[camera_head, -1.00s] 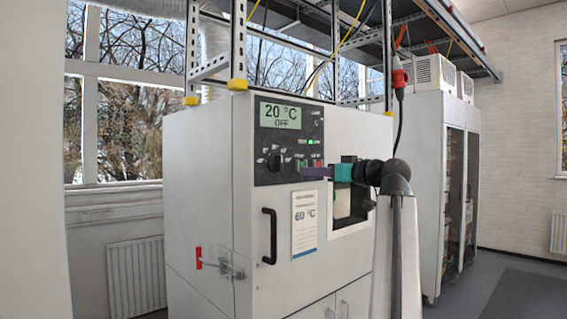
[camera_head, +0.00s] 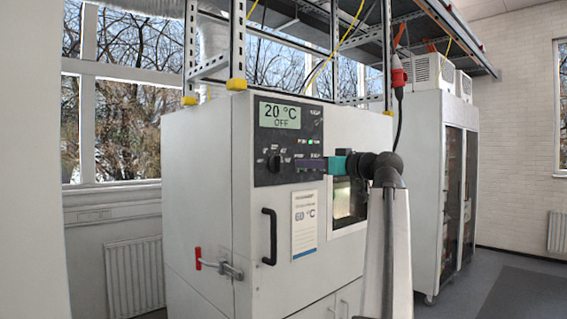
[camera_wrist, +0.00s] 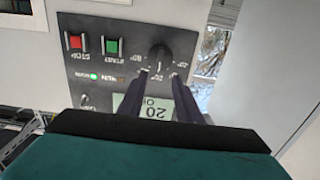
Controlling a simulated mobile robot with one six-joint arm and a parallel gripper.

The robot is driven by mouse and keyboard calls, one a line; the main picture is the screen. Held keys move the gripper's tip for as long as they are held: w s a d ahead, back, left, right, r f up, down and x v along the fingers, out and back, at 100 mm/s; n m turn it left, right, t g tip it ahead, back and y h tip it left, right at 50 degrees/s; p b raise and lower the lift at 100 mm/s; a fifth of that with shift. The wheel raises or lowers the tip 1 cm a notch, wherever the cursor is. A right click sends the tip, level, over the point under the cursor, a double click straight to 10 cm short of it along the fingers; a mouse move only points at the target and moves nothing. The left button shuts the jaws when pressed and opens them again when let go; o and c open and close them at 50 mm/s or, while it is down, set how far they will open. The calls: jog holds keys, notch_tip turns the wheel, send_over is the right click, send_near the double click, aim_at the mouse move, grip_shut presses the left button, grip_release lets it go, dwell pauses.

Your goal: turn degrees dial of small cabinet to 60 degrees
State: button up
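The small cabinet (camera_head: 345,125) is light grey with a black control panel (camera_head: 312,118). Its degrees dial (camera_head: 274,163) is a black round knob at the panel's lower left. The display (camera_head: 280,115) reads 20 °C and OFF. My gripper (camera_head: 300,164) is in front of the panel, right of the dial in the head view. In the wrist view its two dark fingers (camera_wrist: 160,77) are apart with nothing between them, tips near the dial but not around it.
A red button (camera_wrist: 76,42) and a green button (camera_wrist: 111,46) sit beside the dial. A label sheet (camera_head: 305,224) reading 60 °C and a black door handle (camera_head: 269,236) are below the panel. A red-handled latch (camera_head: 199,258) sticks out at the left.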

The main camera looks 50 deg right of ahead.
aim_at(281, 162)
jog(key=w+p, duration=0.1)
jog(key=w, duration=0.2)
jog(key=w+p, duration=0.1)
jog(key=w, duration=0.7)
jog(key=shift+w+d+p, duration=0.2)
jog(key=shift+d+p, duration=0.2)
jog(key=shift+c, duration=0.2)
grip_shut()
jog(key=shift+a+f, duration=0.15)
